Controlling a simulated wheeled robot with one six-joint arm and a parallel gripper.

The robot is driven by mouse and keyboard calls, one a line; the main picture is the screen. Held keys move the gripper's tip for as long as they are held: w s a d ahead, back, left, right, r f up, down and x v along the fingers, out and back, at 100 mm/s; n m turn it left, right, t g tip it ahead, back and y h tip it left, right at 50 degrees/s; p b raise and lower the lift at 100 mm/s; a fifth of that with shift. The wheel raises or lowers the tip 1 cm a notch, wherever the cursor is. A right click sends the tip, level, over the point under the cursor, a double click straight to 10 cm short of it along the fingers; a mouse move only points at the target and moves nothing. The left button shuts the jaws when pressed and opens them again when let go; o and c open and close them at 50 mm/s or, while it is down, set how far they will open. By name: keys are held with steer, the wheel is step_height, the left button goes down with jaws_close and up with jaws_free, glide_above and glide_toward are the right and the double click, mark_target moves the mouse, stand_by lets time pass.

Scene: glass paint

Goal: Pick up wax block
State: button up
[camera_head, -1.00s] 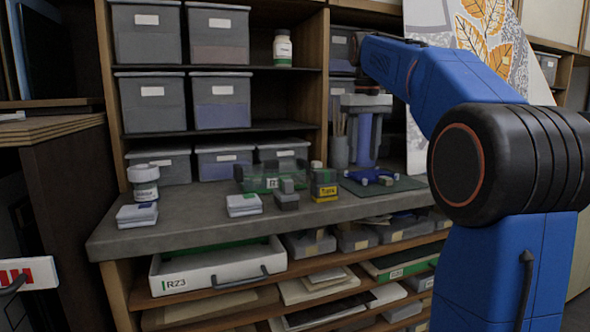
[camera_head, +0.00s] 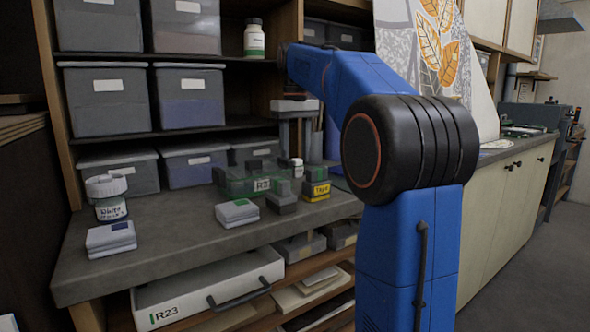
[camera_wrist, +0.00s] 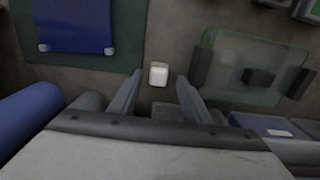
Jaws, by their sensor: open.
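A small white block with rounded edges, which looks like the wax block (camera_wrist: 158,74), lies on the grey worktop in the wrist view. In the head view a small white piece (camera_head: 297,167), likely the same block, shows behind the yellow-labelled Tape box. My gripper (camera_wrist: 159,82) is open and empty in the wrist view. Its two fingers point toward the block, one on each side of it in the picture, with gaps left and right. How high they are above it cannot be told. In the head view my gripper (camera_head: 297,145) hangs over the worktop, fingers down.
The Tape box (camera_head: 316,190), a dark block (camera_head: 282,197) and a white-topped box (camera_head: 237,212) stand in front. A blue item (camera_wrist: 75,25) lies on a dark green mat (camera_wrist: 125,55). Shelf bins (camera_head: 106,98) stand behind.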

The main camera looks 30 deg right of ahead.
mark_target(297, 159)
steer(key=shift+s+d+f, duration=0.1)
steer(key=shift+d+f, duration=0.05)
steer(key=shift+f, duration=1.6)
jaws_close()
steer(key=shift+r, duration=0.1)
steer(key=shift+s+r, duration=0.15)
steer(key=shift+r, duration=0.1)
step_height(297, 159, up, 6)
steer(key=shift+r, duration=0.1)
steer(key=shift+s+r, duration=0.1)
steer(key=shift+s, duration=0.15)
steer(key=s, duration=1.9)
steer(key=shift+s+d, duration=0.15)
steer(key=shift+d, duration=0.2)
